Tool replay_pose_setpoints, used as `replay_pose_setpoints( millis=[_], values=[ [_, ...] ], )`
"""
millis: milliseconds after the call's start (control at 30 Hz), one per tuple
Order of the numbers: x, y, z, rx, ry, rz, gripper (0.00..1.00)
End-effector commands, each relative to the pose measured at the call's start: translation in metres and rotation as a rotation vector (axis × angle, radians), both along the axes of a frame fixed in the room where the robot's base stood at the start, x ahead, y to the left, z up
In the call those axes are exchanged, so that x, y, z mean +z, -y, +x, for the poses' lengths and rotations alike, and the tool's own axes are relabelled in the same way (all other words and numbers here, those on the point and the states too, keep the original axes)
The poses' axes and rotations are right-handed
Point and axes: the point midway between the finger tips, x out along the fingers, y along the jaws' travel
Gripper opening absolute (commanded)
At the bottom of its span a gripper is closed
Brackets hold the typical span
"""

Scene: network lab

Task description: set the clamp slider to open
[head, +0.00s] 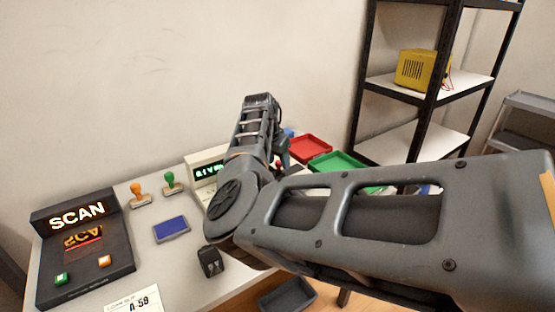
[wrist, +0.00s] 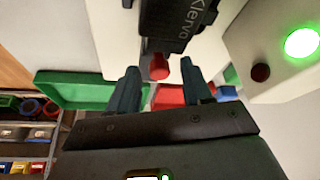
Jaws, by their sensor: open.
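A black device marked "Klerva" (wrist: 178,22) shows at the top of the wrist view. A small red knob (wrist: 159,70) sticks out from its near end; it looks like the clamp slider's handle, but the slider's setting cannot be read. My gripper (wrist: 158,66) is open, with one dark finger on either side of the knob. Contact between fingers and knob cannot be made out. In the head view my arm hides most of the device and the gripper.
A pale instrument with a lit green light (wrist: 301,43) and dark red button (wrist: 260,73) stands close at right. A green tray (head: 338,162) and red tray (head: 310,148) lie beyond my arm. A SCAN box (head: 80,265), stamps and a blue pad (head: 171,229) occupy the table's left.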

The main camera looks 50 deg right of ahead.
Motion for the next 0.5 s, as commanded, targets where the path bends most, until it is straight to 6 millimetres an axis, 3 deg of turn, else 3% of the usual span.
replay_pose_setpoints(
  millis=[133, 500],
  values=[
    [0.0002, 0.0002, -0.0001, 0.0, 0.0, 0.0, 0.49],
    [0.0004, 0.0002, -0.0002, 0.0, 0.0, -0.001, 0.13]
  ],
)
